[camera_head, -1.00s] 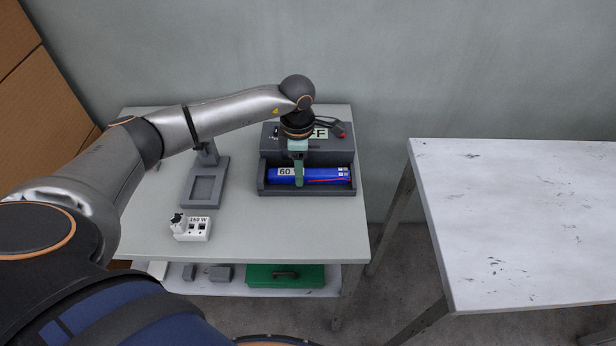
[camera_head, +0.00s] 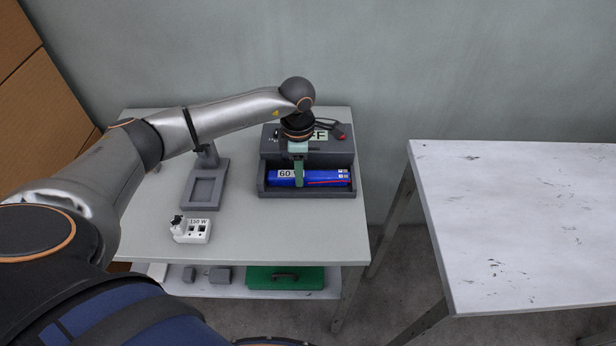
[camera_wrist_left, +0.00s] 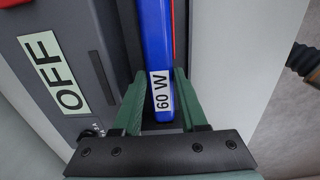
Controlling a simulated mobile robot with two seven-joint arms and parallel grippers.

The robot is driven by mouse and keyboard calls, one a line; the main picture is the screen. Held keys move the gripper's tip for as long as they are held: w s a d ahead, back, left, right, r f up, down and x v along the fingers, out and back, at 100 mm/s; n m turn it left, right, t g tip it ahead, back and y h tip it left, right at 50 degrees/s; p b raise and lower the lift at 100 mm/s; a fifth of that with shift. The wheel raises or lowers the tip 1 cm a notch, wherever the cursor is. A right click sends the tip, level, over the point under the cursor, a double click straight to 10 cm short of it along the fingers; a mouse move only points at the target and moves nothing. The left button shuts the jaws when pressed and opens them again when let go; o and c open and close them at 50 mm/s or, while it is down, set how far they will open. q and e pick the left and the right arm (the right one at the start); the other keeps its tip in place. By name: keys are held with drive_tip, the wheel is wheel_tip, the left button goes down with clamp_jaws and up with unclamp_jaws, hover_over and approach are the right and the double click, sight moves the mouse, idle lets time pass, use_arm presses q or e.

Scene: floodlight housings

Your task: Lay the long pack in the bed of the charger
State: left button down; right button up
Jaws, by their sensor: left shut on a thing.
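The long pack (camera_head: 325,178) is blue with a red stripe and a white 60 W label. It lies lengthwise in the bed of the dark grey charger (camera_head: 306,194) on the table. The charger has a sign ending in "FF" in the head view; it reads OFF in the left wrist view (camera_wrist_left: 55,75). My left gripper (camera_head: 299,180) reaches down from above and is shut on the pack near its labelled end. In the left wrist view the green fingers (camera_wrist_left: 158,100) stand on both sides of the pack (camera_wrist_left: 156,50). My right gripper is out of view.
A grey stand with a shallow recess (camera_head: 205,188) is left of the charger. A white 150 W block (camera_head: 191,230) sits near the table's front. A green case (camera_head: 285,277) is on the lower shelf. A separate white table (camera_head: 530,220) at right is bare.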

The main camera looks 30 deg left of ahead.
use_arm(q)
drive_tip(key=shift+r, duration=0.25)
wheel_tip(320, 180, up, 10)
drive_tip(key=p, duration=0.6)
drive_tip(key=shift+f+p, duration=0.2)
drive_tip(key=shift+p, duration=0.2)
idle(0.6)
idle(0.5)
